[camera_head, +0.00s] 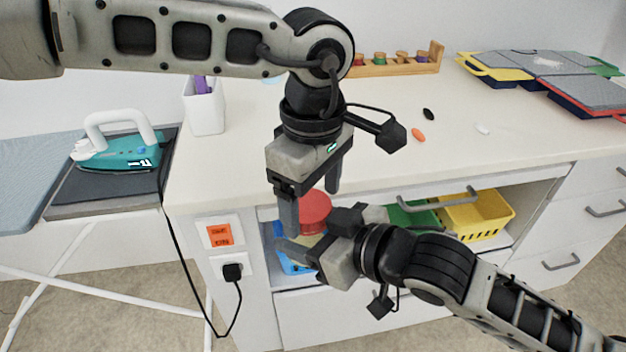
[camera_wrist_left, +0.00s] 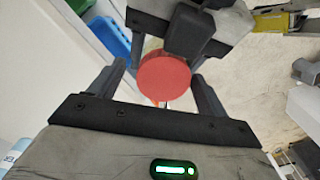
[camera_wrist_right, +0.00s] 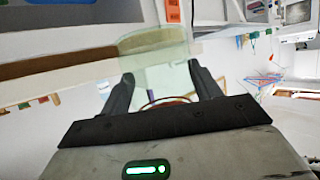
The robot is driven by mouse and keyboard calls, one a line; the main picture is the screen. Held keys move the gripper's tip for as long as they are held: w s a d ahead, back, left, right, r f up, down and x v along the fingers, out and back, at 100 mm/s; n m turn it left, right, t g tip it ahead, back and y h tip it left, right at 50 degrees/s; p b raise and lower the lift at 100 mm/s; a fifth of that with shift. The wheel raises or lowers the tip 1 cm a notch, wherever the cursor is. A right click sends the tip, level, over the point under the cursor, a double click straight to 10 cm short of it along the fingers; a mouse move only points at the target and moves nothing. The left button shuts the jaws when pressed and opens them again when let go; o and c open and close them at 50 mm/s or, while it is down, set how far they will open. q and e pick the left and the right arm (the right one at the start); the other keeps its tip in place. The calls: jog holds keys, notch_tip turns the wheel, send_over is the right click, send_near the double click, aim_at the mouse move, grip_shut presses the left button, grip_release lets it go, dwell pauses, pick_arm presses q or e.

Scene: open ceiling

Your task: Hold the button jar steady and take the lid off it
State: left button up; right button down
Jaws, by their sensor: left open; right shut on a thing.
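The button jar has a round red lid (camera_head: 314,208) and a pale see-through body (camera_head: 308,239). It is held in front of the open drawer. My right gripper (camera_head: 312,232) is shut on the jar's body from the side; the right wrist view shows the pale green, clear body (camera_wrist_right: 158,48) between its fingers. My left gripper (camera_head: 311,212) points down over the jar, open. In the left wrist view the red lid (camera_wrist_left: 163,77) lies between its two fingers, with a gap at the left and a smaller one at the right. The jar's contents are mostly hidden.
The open drawer holds a blue bin (camera_head: 290,264), a green bin (camera_head: 412,217) and a yellow basket (camera_head: 478,215). The white counter (camera_head: 380,155) lies behind. A teal iron (camera_head: 120,152) stands on the ironing board at left. A white cup (camera_head: 205,108) stands on the counter.

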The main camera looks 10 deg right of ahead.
pick_arm(q)
jog(key=c, duration=1)
jog(key=n, duration=0.5)
jog(key=shift+w+d+r+n, duration=0.1)
jog(key=shift+w+r+n, duration=0.05)
jog(key=shift+w+n, duration=0.2)
jog(key=o, duration=1.1)
jog(key=shift+c, duration=0.2)
jog(key=shift+s, duration=0.1)
